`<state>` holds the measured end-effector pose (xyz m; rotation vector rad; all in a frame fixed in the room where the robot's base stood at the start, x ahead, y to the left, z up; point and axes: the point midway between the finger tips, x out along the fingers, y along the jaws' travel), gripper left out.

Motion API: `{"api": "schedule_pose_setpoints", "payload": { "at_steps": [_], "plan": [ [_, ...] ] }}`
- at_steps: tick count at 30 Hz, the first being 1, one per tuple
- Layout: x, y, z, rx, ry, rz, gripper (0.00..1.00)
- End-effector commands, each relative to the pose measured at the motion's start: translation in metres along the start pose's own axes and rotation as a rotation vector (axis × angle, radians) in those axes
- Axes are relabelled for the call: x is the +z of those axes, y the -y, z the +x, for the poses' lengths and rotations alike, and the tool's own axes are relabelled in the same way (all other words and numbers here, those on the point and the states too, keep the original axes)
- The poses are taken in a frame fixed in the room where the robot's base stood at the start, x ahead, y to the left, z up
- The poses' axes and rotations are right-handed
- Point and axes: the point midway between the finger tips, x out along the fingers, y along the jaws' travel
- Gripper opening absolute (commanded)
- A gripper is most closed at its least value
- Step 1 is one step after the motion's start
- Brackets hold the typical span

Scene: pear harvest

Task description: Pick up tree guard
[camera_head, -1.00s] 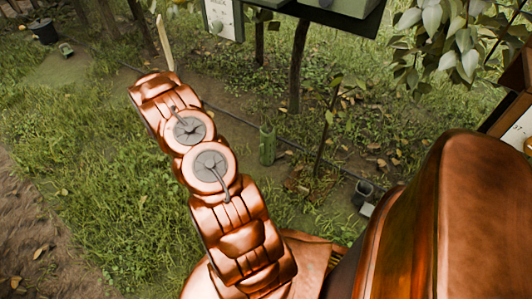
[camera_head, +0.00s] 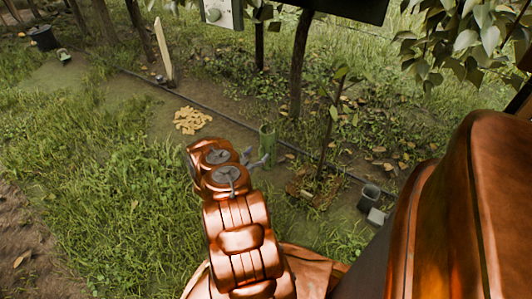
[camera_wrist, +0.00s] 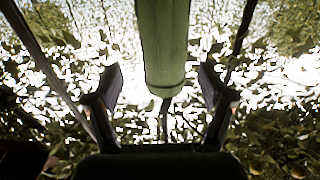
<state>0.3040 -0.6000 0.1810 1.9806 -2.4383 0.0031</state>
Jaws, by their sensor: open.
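In the wrist view the tree guard (camera_wrist: 165,45) shows as a pale green cylinder in the upper middle, lined up between the two dark fingers. My gripper (camera_head: 256,159) is low beside the guard in the head view, partly hidden by my arm. In the wrist view my gripper (camera_wrist: 161,80) is open, with a visible gap on both sides of the guard. I cannot tell how far the fingertips reach along it.
A thin sapling (camera_head: 330,125) stands right of the guard. A dark pot (camera_head: 370,197) and a grey block (camera_head: 377,216) lie further right. A pale pile (camera_head: 192,120) lies to the left. A dark hose (camera_head: 225,113) runs behind. Open grass (camera_head: 100,190) is at left.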

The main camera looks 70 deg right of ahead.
Motion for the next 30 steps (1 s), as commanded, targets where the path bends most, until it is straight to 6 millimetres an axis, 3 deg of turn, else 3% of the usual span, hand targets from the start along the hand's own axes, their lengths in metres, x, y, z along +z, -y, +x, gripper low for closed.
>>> {"api": "schedule_pose_setpoints", "payload": {
  "at_steps": [22,30],
  "plan": [
    [0.007,0.005,0.067,0.003,-0.001,-0.001,0.81],
    [0.004,0.005,0.076,0.001,0.0,-0.002,0.81]
  ]
}}
